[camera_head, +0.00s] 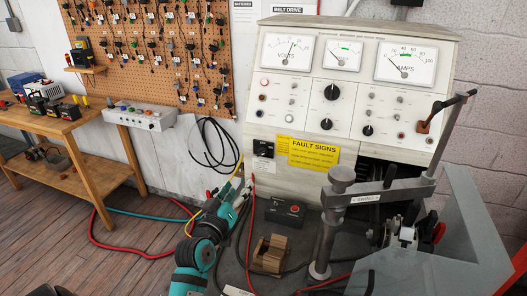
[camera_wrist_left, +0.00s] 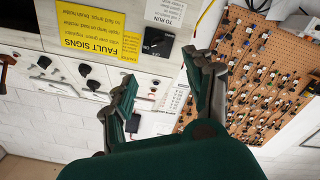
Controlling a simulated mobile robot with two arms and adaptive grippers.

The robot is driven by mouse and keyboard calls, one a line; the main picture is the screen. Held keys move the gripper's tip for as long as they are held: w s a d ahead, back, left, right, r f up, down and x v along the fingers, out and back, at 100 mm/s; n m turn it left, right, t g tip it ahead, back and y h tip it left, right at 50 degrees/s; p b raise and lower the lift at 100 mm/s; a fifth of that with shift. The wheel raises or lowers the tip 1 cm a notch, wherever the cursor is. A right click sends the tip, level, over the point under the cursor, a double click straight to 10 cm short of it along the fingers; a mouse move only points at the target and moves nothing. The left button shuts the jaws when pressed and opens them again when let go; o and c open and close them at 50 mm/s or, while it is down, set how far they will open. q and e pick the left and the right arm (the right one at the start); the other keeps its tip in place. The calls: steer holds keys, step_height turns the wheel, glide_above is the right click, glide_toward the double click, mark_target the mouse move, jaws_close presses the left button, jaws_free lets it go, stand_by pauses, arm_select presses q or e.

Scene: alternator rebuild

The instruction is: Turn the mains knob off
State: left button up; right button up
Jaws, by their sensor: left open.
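The test bench panel (camera_head: 350,95) carries several black knobs. A black square switch (camera_head: 263,149) sits low at its left, beside the yellow fault signs label. The left wrist view shows the same black switch (camera_wrist_left: 158,42) upside down, beyond the fingers. My left gripper (camera_head: 238,184) is open and empty, below and left of the switch and apart from it. Its two spread fingers also show in the left wrist view (camera_wrist_left: 160,66). Which way the switch is turned cannot be told. My right gripper is not in view.
A clamp stand (camera_head: 328,225) and a grey metal housing (camera_head: 470,235) stand at the right front. A small dark box with a red button (camera_head: 287,211) and a brown block (camera_head: 270,252) lie below the panel. Cables hang near my left gripper. A pegboard (camera_head: 155,50) is at the left.

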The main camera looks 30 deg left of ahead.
arm_select(q)
steer(key=p, duration=0.2)
glide_toward(260, 154)
steer(key=x, duration=0.8)
steer(key=shift+p, duration=0.3)
steer(key=shift+w+a, duration=0.15)
steer(key=shift+w, duration=0.25)
steer(key=shift+c, duration=1.1)
jaws_close()
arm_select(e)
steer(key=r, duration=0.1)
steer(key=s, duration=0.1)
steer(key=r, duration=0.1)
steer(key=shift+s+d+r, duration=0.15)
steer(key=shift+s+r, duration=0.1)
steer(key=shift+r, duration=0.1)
